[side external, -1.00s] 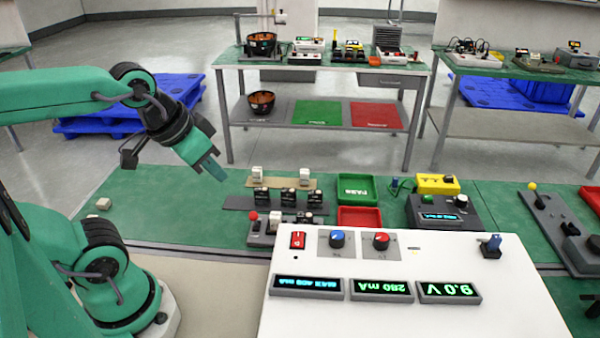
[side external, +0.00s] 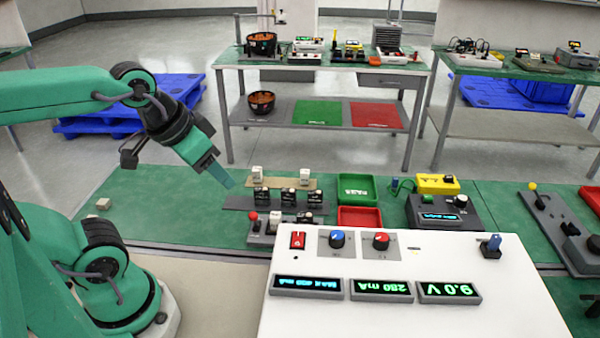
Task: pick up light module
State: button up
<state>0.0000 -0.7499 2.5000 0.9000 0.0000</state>
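Small white modules stand on a tan strip at the back of the rack; one is at the left end (side external: 257,173) and one is at the right (side external: 302,171). I cannot tell which of the small blocks is the light module. Another small pale block (side external: 103,204) lies alone on the green mat at the left. Several dark modules with white labels (side external: 289,196) stand in a row on a dark strip in front. My gripper (side external: 226,181) hangs tilted down, just left of the rack and above the mat, apart from the modules. Its fingers appear as one shape, so its opening cannot be read.
A green tray (side external: 357,201) and a red tray (side external: 360,224) lie right of the rack. A dark meter box (side external: 443,215) and a yellow box (side external: 437,184) stand farther right. A white power supply panel (side external: 400,285) fills the front. The mat left of the rack is mostly clear.

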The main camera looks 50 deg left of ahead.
jog(key=shift+o, duration=1)
jog(key=n+g, duration=0.5)
jog(key=n, duration=0.4)
send_over(305, 214)
notch_tip(305, 214, down, 13)
jog(key=shift+s+f, duration=0.15)
jog(key=shift+w+d+f+g, duration=0.1)
jog(key=shift+w+f+g, duration=0.2)
jog(key=shift+f, duration=0.2)
jog(key=shift+f, duration=0.15)
jog(key=shift+s+f, duration=0.2)
jog(key=shift+f, duration=3.55)
